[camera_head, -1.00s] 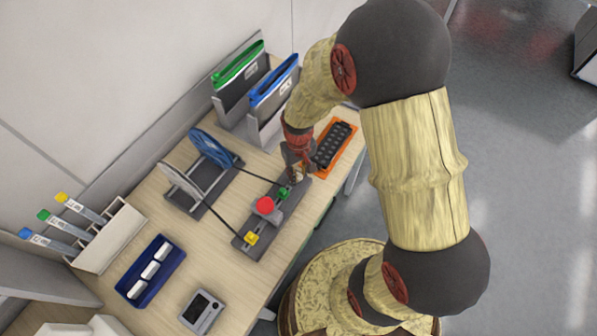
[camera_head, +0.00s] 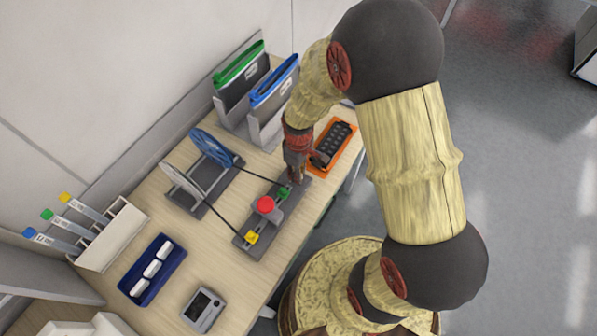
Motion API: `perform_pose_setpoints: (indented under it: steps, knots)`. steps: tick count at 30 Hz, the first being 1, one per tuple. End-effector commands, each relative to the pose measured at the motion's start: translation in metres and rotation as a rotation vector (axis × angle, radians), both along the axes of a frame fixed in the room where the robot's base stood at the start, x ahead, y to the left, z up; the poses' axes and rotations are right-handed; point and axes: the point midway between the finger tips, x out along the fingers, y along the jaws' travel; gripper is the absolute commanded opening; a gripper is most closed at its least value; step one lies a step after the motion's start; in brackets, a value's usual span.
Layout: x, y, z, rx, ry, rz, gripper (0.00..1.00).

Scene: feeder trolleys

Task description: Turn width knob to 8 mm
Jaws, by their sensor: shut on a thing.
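My gripper (camera_head: 296,177) is at the far end of a dark grey feeder plate (camera_head: 252,248), pointing down. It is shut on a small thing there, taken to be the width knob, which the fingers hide. No width scale or number can be read. On the plate a green piece (camera_head: 283,193) sits just in front of the gripper. A red round button (camera_head: 265,205) is at the middle, and a yellow piece (camera_head: 252,237) is near the front end.
A reel stand (camera_head: 206,186) with blue and white reels stands left. Behind are bins with green (camera_head: 238,62) and blue folders (camera_head: 275,82). An orange tray (camera_head: 347,157) lies right of the gripper. A blue tray (camera_head: 135,290), grey device (camera_head: 203,310) and tool rack (camera_head: 112,240) stand at front left.

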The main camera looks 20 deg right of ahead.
Motion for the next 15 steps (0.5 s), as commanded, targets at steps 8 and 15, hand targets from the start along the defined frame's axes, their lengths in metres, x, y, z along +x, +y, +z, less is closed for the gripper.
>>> perform_pose_setpoints:
  steps: [8,15]
  knots:
    - [0.0006,0.0002,0.0004,0.000,-0.001,0.004,0.00]
    - [0.0004,0.0001,0.0004,0.000,-0.001,0.003,0.30]
